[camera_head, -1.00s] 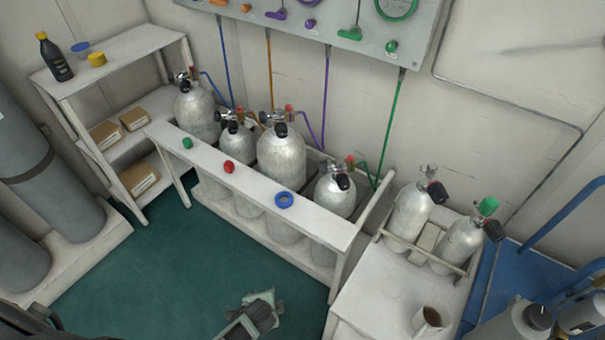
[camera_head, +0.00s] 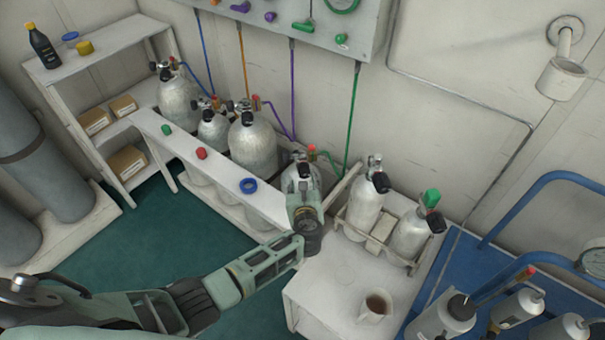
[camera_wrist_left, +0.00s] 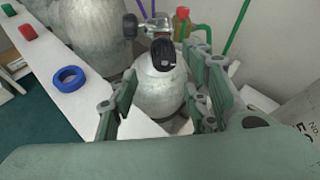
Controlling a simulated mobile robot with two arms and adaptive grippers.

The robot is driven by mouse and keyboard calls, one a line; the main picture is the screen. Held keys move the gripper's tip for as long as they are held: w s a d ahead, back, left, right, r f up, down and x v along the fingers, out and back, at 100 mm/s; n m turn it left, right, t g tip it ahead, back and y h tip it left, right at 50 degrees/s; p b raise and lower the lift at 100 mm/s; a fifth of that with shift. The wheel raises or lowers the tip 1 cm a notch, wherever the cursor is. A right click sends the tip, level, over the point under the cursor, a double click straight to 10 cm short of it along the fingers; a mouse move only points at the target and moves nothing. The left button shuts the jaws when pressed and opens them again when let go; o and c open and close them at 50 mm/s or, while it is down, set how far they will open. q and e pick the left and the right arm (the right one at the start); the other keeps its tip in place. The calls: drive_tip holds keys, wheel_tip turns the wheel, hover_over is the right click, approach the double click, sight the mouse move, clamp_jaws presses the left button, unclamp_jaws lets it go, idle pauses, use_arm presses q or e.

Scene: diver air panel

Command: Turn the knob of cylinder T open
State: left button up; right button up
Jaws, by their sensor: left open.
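My left gripper (camera_head: 304,188) is open at the right end of the white rack in the head view, over the rack's rightmost silver cylinder, which it partly hides. In the left wrist view the two fingers of the gripper (camera_wrist_left: 158,105) stand apart on either side of this cylinder (camera_wrist_left: 160,96). Its black knob (camera_wrist_left: 163,55) faces the camera, beyond the gap between the fingers, and nothing grips it. I cannot read a letter T on any cylinder. My right gripper is not in view.
Several other cylinders stand in the white rack (camera_head: 262,205), with a blue ring (camera_head: 248,186) on its front ledge. Two cylinders in a holder and a mug (camera_head: 374,306) stand on the white table (camera_head: 325,285) to the right. Hoses hang from the wall panel (camera_head: 372,20).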

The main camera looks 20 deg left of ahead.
sight(303, 174)
use_arm(q)
drive_tip(key=b+x, duration=0.2)
drive_tip(key=x, duration=0.5)
drive_tip(key=shift+b, duration=0.4)
drive_tip(key=shift+w+f, duration=0.1)
drive_tip(key=shift+w, duration=0.2)
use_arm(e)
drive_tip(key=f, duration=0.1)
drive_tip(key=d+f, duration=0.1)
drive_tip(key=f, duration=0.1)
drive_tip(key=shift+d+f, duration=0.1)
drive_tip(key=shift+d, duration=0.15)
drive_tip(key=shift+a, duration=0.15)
